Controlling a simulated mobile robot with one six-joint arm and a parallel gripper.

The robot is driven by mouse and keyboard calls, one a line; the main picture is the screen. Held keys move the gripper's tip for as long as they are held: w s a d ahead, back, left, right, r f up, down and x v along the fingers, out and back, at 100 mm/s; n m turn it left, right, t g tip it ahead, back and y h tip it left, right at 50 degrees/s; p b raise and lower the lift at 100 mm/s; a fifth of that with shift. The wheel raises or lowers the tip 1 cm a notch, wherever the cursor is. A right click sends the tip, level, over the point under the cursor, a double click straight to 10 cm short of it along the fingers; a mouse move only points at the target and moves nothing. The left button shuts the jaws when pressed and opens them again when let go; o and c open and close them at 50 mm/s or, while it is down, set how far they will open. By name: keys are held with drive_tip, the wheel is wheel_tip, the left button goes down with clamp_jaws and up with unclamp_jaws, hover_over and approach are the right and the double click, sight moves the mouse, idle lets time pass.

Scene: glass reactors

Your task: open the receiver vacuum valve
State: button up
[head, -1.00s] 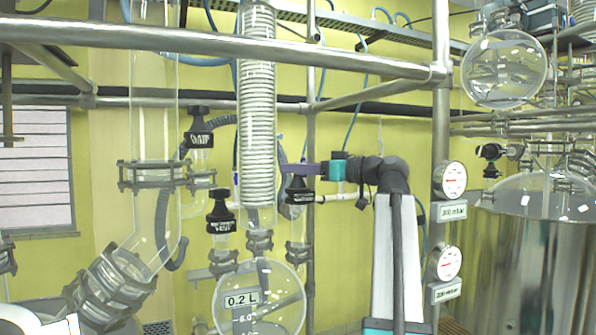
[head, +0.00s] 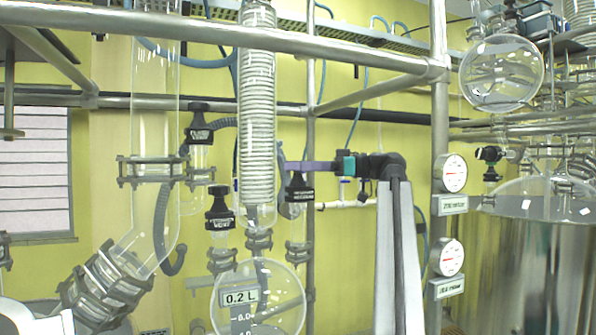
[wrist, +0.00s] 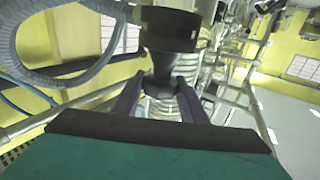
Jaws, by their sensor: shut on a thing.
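A black valve knob with a small label (head: 299,187) sits on the glass fitting right of the coiled condenser. The label is too small to read, so I cannot confirm it is the receiver vacuum valve. My gripper (head: 288,166) comes in from the right, its purple fingers at the top of this knob. In the wrist view a black knob (wrist: 166,62) stands between the two purple fingers of my gripper (wrist: 161,80), which are shut on it. How far the valve is turned cannot be seen.
A similar black vent knob (head: 219,208) stands to the left, and another black knob (head: 199,134) higher up. A round flask marked 0.2 L (head: 258,300) hangs below. Metal frame rails (head: 230,38) cross in front. Two dial gauges (head: 450,173) sit on the right post.

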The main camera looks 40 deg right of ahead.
drive_tip(key=shift+w+d+r+n+g+y+b, duration=0.1)
drive_tip(key=shift+n+g+y+b, duration=0.1)
drive_tip(key=shift+n+g+y, duration=0.35)
drive_tip(key=shift+d+n+g+y+b, duration=0.1)
drive_tip(key=shift+n+g+y+b, duration=0.05)
drive_tip(key=shift+n+g+y, duration=0.4)
drive_tip(key=shift+a+r+p, duration=0.15)
drive_tip(key=shift+r+p, duration=0.05)
drive_tip(key=shift+p, duration=0.35)
drive_tip(key=shift+f+n+g+y+p, duration=0.1)
drive_tip(key=shift+n+g+y+p, duration=0.25)
drive_tip(key=shift+g+p, duration=0.2)
drive_tip(key=shift+f, duration=0.1)
drive_tip(key=o, duration=0.9)
drive_tip(key=shift+c, duration=0.2)
drive_tip(key=shift+f, duration=0.15)
